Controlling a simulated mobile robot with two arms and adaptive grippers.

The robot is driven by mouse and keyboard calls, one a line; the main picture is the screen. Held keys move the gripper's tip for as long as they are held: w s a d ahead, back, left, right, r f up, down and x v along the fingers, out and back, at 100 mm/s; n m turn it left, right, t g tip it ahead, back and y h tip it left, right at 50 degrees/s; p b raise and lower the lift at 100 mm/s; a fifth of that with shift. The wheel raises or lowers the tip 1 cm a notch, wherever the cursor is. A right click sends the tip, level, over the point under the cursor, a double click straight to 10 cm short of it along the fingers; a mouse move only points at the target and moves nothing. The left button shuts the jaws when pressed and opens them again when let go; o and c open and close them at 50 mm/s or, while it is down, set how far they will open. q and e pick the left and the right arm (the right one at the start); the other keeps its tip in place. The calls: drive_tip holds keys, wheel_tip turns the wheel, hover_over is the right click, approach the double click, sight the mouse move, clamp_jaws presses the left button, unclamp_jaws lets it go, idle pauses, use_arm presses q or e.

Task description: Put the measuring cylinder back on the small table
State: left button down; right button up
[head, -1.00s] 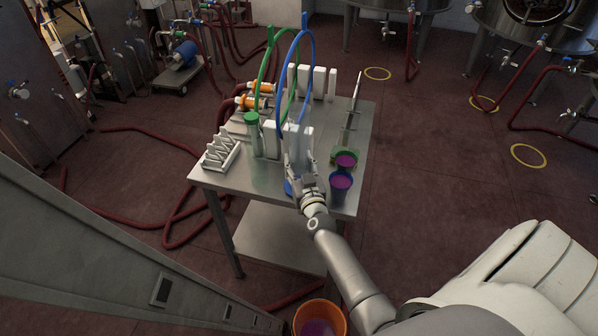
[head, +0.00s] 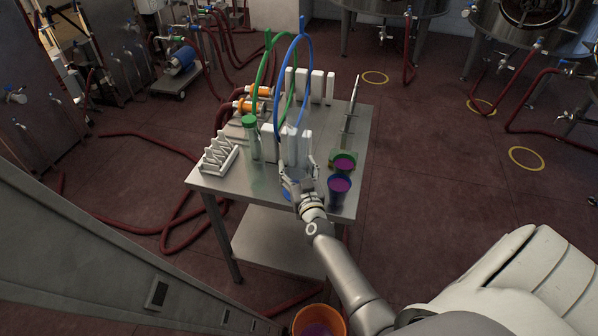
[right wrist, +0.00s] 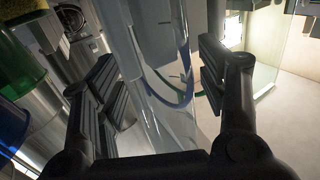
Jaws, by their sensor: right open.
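The measuring cylinder is clear, with a blue foot (head: 289,190), and stands near the front edge of the small steel table (head: 231,184). Its clear wall is hard to make out in the head view. In the right wrist view a clear upright tube (right wrist: 158,110) stands between the spread fingers. My right gripper (head: 298,166) is open around it, low over the table; I cannot tell whether a finger touches it. My left gripper is not in view.
A blue cup (head: 340,187) and a green cup (head: 345,163) with purple liquid stand close right of the gripper. A green-capped tube (head: 251,145) and white rack (head: 218,155) stand left. White blocks and hoses are behind. An orange bucket (head: 320,322) is below.

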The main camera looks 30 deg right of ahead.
drive_tip(key=v, duration=1.2)
drive_tip(key=shift+r+b, duration=0.2)
drive_tip(key=shift+b, duration=0.15)
drive_tip(key=s+a+f+n+g+y, duration=0.15)
drive_tip(key=s+a+f, duration=0.25)
drive_tip(key=f, duration=0.6)
drive_tip(key=s+a+f+n+g+y, duration=0.1)
drive_tip(key=s+a+f+g+y, duration=0.25)
drive_tip(key=f, duration=0.65)
drive_tip(key=s+a+f+n+g+y, duration=0.1)
drive_tip(key=s+a+f+n+g, duration=0.2)
drive_tip(key=f, duration=0.6)
drive_tip(key=s+f+g, duration=0.2)
drive_tip(key=s+f, duration=0.3)
drive_tip(key=s, duration=0.5)
drive_tip(key=s+f+g, duration=0.3)
drive_tip(key=s+f, duration=0.3)
drive_tip(key=s, duration=0.4)
drive_tip(key=s+f+g, duration=0.3)
drive_tip(key=s+f, duration=0.3)
drive_tip(key=s, duration=0.5)
drive_tip(key=shift+d+f+n, duration=0.15)
drive_tip(key=shift+d+n, duration=0.1)
drive_tip(key=shift+n, duration=0.2)
drive_tip(key=shift+f, duration=0.2)
